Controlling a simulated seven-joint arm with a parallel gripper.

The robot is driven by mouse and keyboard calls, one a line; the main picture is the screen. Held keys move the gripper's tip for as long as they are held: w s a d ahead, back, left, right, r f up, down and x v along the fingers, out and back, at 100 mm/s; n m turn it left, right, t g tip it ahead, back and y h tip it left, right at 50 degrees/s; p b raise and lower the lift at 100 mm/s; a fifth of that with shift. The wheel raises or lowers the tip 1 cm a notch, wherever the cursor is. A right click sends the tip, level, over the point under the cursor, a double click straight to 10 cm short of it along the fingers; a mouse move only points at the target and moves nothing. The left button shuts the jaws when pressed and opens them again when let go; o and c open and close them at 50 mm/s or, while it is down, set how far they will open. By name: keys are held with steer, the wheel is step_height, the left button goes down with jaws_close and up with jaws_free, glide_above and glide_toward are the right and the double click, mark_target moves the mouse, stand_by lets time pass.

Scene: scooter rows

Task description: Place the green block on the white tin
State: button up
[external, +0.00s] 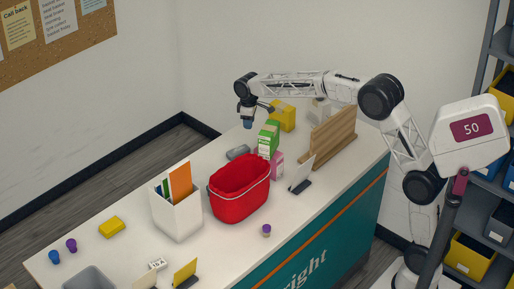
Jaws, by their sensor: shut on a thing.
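My gripper (249,112) is over the far part of the counter, left of the yellow box. It is shut on a small blue-grey thing (248,124), too small in view to make out well. The only clearly green thing near it is a green and white carton (269,137), standing upright just to the right and nearer the camera. I cannot tell a separate green block from it. I cannot pick out a white tin; it may be hidden behind other things or my arm.
A red bucket (239,190), a white file holder (177,214), a pink carton (277,164) and a wooden rack (333,136) crowd the counter (125,254). A yellow box (284,115) stands at the back. A dark grey item (238,153) lies behind the bucket.

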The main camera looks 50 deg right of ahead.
steer(key=w+a+r+n, duration=0.25)
steer(key=a+n, duration=0.25)
steer(key=a, duration=0.7)
steer(key=w+a+r+n, duration=0.1)
steer(key=a+r+n, duration=0.4)
steer(key=a, duration=0.7)
steer(key=w+a+r+n, duration=0.2)
steer(key=a+n, duration=0.4)
steer(key=a, duration=0.6)
steer(key=s+a+n, duration=0.3)
steer(key=a, duration=0.6)
steer(key=s+a+n, duration=0.3)
steer(key=a+n, duration=0.1)
steer(key=a, duration=0.4)
steer(key=s+a+f+n, duration=0.3)
steer(key=s+a+f, duration=0.3)
steer(key=s+a, duration=0.2)
steer(key=s+a+f+n, duration=0.3)
steer(key=s+a+f, duration=0.4)
steer(key=s, duration=0.3)
steer(key=shift+s+a+f+n, duration=0.3)
steer(key=shift+a, duration=0.6)
steer(key=shift+f, duration=2.5)
steer(key=shift+f, duration=0.1)
